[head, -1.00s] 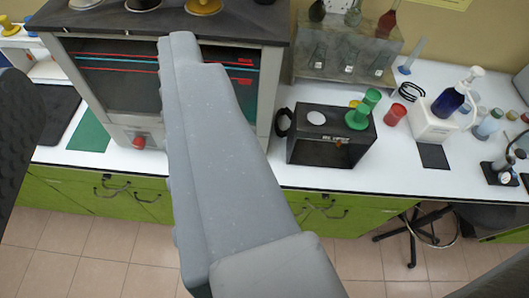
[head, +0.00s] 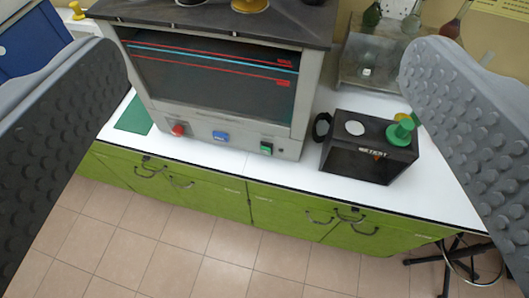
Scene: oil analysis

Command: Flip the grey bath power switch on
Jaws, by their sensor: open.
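The grey bath (head: 306,75) is a box with a wide dark window marked by red and blue lines, standing on the white bench. Its lower front panel carries a red knob (head: 178,129) at left, a blue display (head: 220,136) in the middle and a small green switch (head: 266,148) in a dark frame at right. I cannot tell which way the switch is tipped. My gripper (head: 262,45) is open and empty. Its two studded grey fingers stand at the left and right picture edges, with the bath panel seen between them and touching nothing visible.
A black box (head: 345,162) with a handle and a green-topped piece (head: 400,131) stands right of the bath. A glassware rack (head: 400,75) is behind it. A blue cabinet (head: 35,40) is at far left. Green drawers with handles (head: 215,190) and open tiled floor lie in front.

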